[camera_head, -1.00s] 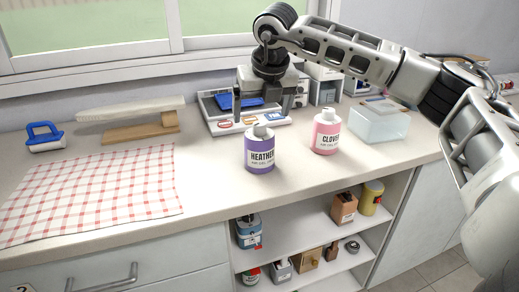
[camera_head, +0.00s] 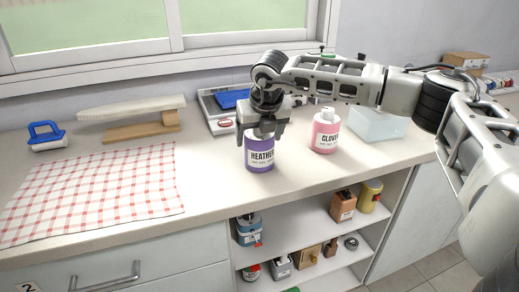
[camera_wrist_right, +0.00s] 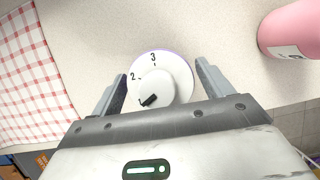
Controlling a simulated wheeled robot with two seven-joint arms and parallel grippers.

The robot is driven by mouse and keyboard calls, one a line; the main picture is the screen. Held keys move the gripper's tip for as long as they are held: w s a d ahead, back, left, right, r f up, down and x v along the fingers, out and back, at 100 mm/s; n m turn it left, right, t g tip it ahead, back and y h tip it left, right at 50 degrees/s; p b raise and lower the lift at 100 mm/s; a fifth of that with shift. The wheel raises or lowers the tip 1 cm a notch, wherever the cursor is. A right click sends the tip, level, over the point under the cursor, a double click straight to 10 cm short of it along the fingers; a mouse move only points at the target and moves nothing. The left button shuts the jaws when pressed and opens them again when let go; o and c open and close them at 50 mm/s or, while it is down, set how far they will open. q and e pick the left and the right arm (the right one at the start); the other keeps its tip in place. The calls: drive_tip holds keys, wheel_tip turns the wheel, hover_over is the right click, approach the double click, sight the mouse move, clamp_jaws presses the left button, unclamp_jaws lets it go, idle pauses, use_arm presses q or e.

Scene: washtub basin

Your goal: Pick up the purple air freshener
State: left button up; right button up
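The purple air freshener (camera_head: 260,154), labelled HEATHER, stands upright on the counter. My right gripper (camera_head: 260,133) is right above it, pointing down, with a finger on either side of its top. In the right wrist view the white numbered top of the purple air freshener (camera_wrist_right: 160,80) lies between the two spread fingers of my right gripper (camera_wrist_right: 161,88), with a gap at each side. The gripper is open and holds nothing. My left gripper is not in view.
A pink CLOVER bottle (camera_head: 325,132) stands to the right, also in the right wrist view (camera_wrist_right: 292,40). A checked cloth (camera_head: 95,190) lies left. A clear box (camera_head: 378,124), a tray (camera_head: 217,112) and a blue-handled brush (camera_head: 46,136) are on the counter. Shelves below hold several items.

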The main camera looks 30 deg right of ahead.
drive_tip(key=c, duration=0.8)
